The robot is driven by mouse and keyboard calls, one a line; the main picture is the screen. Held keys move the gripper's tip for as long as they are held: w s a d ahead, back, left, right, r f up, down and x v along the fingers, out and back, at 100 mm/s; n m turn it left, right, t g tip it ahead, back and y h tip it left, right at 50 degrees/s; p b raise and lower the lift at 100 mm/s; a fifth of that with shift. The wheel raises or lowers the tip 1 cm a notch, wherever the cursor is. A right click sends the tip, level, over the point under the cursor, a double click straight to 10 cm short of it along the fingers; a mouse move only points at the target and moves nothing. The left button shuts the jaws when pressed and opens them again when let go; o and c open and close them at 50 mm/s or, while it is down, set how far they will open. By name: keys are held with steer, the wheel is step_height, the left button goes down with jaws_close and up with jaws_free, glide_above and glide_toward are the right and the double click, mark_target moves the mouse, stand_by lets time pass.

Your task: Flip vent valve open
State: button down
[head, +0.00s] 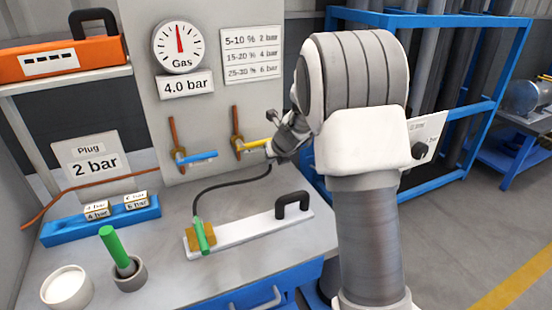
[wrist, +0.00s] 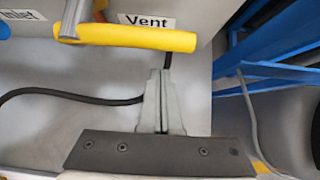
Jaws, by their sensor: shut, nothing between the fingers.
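The vent valve has a yellow handle (head: 255,144) that lies about horizontal, pointing right from its brass pipe on the panel. In the wrist view the yellow handle (wrist: 140,37) crosses the top, with the "Vent" label (wrist: 147,21) behind it. My gripper (head: 270,151) is at the handle's right end. In the wrist view my gripper (wrist: 165,74) is shut and empty, its fingertips just below the handle near its right end. I cannot tell whether they touch it. My wrist hides part of the panel's right side.
A blue-handled valve (head: 196,157) is to the left. A gas gauge (head: 179,45) above reads with a "4.0 bar" sign. A black hose (head: 225,184) runs below to a white plate (head: 250,230) with a black handle. A blue rack (head: 455,115) stands to the right.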

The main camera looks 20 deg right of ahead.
steer(key=shift+w+r+p, duration=0.25)
steer(key=shift+r+p, duration=0.15)
steer(key=shift+r, duration=0.55)
steer(key=shift+w+r+p, duration=0.2)
steer(key=shift+r+p, duration=0.15)
steer(key=shift+r, duration=0.6)
steer(key=shift+r+h+p, duration=0.4)
steer(key=shift+r+p, duration=0.05)
steer(key=shift+p, duration=0.85)
steer(key=s+a+r+n+t+h+p, duration=0.1)
steer(key=a+r+n+t+h, duration=0.4)
steer(key=h, duration=0.7)
step_height(320, 180, up, 2)
steer(key=a+n+p, duration=0.1)
steer(key=a+n, duration=0.1)
steer(key=n, duration=0.1)
steer(key=shift+s+a+t+p, duration=0.15)
steer(key=shift+a+t+p, duration=0.2)
steer(key=shift+t+p, duration=0.05)
steer(key=shift+d, duration=0.1)
